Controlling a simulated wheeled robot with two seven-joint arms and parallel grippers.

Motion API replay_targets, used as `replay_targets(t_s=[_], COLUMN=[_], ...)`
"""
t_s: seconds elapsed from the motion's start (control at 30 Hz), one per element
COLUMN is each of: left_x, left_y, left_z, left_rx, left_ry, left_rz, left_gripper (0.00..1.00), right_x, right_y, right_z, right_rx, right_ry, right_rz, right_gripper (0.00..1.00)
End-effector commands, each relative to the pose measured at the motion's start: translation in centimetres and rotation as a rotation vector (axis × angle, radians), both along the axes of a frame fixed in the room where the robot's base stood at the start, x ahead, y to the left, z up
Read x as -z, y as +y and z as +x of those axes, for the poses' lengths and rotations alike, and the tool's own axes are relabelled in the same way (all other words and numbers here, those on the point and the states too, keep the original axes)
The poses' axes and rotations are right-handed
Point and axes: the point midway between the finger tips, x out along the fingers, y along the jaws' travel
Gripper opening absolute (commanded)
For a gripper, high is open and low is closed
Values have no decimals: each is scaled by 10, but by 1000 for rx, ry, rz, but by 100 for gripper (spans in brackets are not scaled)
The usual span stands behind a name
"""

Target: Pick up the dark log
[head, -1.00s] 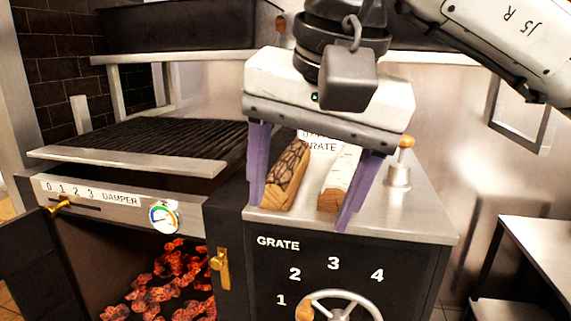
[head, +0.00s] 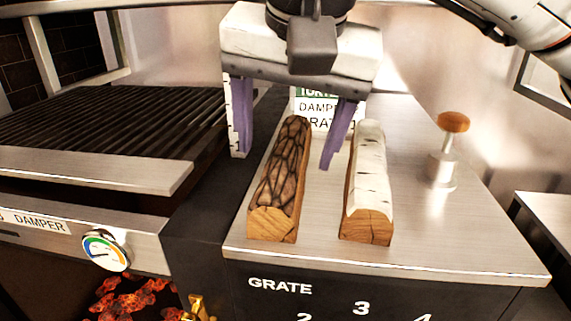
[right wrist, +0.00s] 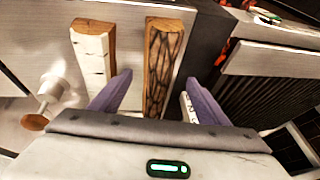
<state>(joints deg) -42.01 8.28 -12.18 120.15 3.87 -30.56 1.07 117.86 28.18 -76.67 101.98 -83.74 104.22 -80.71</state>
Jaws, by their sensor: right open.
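The dark log (head: 281,180), with cracked dark bark and a pale cut end, lies on the steel top of the grate cabinet. It also shows in the right wrist view (right wrist: 160,70). My right gripper (head: 284,160) is open above the log's far part, one purple finger to each side of it. In the right wrist view the fingers (right wrist: 155,95) also stand on either side of the log, apart from it. A pale birch log (head: 369,185) lies to the right of the dark log, outside the fingers. My left gripper is not in view.
A grill with dark bars (head: 110,125) is at the left, above a firebox with glowing coals (head: 135,300). A wooden-topped knob (head: 453,122) stands on the steel top at the right. A damper and grate sign (head: 318,118) stands behind the logs.

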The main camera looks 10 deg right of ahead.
Motion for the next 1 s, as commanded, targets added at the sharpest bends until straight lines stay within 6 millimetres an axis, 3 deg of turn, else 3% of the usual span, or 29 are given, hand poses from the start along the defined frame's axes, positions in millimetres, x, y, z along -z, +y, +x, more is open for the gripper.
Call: replay_targets(t_s=[0.5, 1.0], left_x=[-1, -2], left_y=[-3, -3], left_z=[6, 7], left_rx=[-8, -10], left_ry=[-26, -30], left_rz=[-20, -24], left_gripper=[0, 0], right_x=[55, 58], right_y=[-3, -3], right_z=[23, 24], right_rx=[0, 0], right_ry=[0, 0], right_rz=[-1, 1], right_gripper=[70, 70])
